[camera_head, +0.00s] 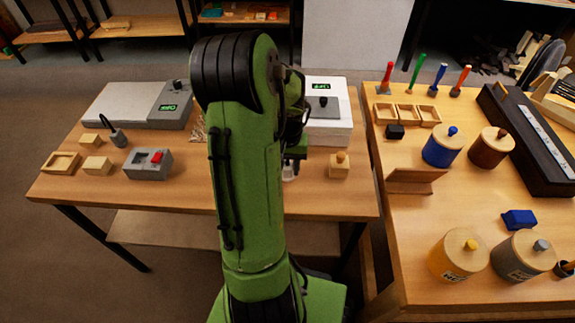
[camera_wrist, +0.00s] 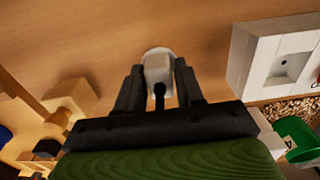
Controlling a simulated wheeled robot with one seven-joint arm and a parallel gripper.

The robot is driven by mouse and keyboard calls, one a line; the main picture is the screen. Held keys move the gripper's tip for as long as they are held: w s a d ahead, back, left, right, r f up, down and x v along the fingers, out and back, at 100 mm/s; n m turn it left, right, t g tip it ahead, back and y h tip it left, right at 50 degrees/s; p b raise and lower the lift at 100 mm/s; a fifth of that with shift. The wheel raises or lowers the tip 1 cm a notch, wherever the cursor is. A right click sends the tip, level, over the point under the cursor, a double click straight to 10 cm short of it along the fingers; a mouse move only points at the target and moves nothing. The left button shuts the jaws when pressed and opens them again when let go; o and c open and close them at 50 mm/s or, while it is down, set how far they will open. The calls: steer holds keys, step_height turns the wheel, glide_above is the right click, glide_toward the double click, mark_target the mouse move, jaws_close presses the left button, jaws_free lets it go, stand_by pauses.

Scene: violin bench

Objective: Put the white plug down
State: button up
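The white plug (camera_wrist: 158,67) sits between the two fingers of my gripper (camera_wrist: 158,88) in the wrist view. The fingers press close on both its sides, and a short dark cord stub runs back from it toward the palm. In the head view, a bit of the white plug (camera_head: 288,173) shows low over the wooden bench (camera_head: 190,190), right of my green arm. I cannot tell whether it touches the bench top. My arm hides most of the gripper in the head view.
A wooden block with a knob (camera_head: 340,166) stands right of the plug, and a white device (camera_head: 327,125) behind it. A pale socket box (camera_wrist: 283,62), wood shavings (camera_wrist: 292,108) and a green cup (camera_wrist: 297,138) show at the right in the wrist view. Bare wood lies around the plug.

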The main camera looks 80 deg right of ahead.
mark_target(287, 165)
steer(key=o, duration=0.3)
step_height(287, 165, up, 12)
steer(key=p, duration=0.4)
steer(key=shift+r, duration=0.25)
